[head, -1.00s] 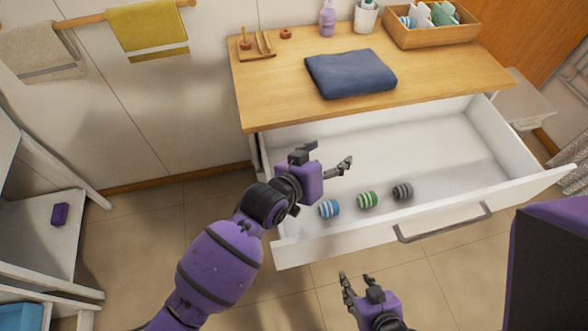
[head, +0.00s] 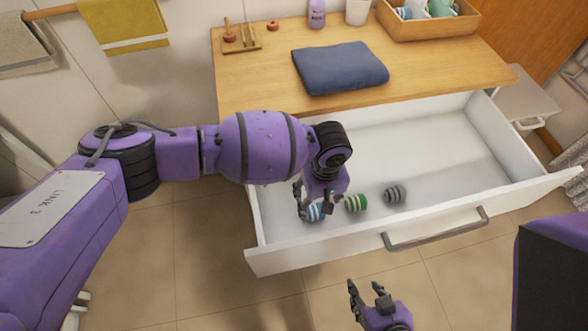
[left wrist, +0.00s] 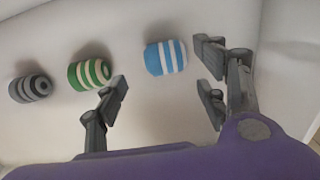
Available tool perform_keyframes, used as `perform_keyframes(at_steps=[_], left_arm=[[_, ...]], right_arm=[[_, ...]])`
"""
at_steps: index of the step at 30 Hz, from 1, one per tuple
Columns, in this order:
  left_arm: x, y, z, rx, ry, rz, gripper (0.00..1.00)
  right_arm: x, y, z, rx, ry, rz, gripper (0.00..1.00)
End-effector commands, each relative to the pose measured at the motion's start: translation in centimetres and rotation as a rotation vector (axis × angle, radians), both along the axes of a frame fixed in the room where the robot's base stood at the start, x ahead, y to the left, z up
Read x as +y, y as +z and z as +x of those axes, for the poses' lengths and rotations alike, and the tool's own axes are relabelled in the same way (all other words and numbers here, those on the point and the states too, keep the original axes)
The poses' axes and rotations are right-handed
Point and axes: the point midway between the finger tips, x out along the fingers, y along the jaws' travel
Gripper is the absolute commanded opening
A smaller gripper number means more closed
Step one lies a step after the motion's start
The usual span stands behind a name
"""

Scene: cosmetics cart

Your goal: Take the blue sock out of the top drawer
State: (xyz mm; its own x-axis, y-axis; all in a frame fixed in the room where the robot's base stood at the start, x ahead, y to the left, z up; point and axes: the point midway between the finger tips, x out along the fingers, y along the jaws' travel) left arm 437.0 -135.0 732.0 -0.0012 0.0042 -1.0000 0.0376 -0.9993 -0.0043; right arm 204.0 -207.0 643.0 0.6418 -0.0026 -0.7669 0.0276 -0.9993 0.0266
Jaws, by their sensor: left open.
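The blue-and-white striped rolled sock (head: 313,212) lies in the open top drawer (head: 430,150), near its front left corner. My left gripper (head: 317,207) is open, pointing down over the blue sock, with its fingers on either side in the head view. In the left wrist view, the blue sock (left wrist: 166,57) shows whole, ahead of the gap between the open fingers (left wrist: 163,88). Whether they touch it is unclear. My right gripper (head: 366,289) is open and empty in front of the drawer, outside it.
A green striped sock (head: 356,203) and a grey striped sock (head: 395,193) lie to the right of the blue one. The drawer's front panel with its handle (head: 435,230) stands close by. A folded blue towel (head: 340,68) and a wooden organizer (head: 430,27) are on the top.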

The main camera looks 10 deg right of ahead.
Motion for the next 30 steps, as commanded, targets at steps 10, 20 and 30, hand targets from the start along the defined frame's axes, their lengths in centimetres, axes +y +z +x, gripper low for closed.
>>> perform_keyframes(at_steps=[10, 20, 30], left_arm=[[0.6, -4.7, -0.5, 0.000, -0.002, -0.003, 0.66], [0.6, -5.4, -0.4, -0.002, -0.003, -0.004, 0.66], [0.6, -5.4, -0.4, -0.001, -0.003, -0.004, 0.29]], right_arm=[[0.0, -0.8, -0.5, 0.015, 0.001, 0.000, 0.40], [0.0, -0.8, -0.5, 0.015, 0.002, -0.001, 0.40], [0.0, -0.8, -0.4, 0.013, 0.002, -0.001, 0.40]])
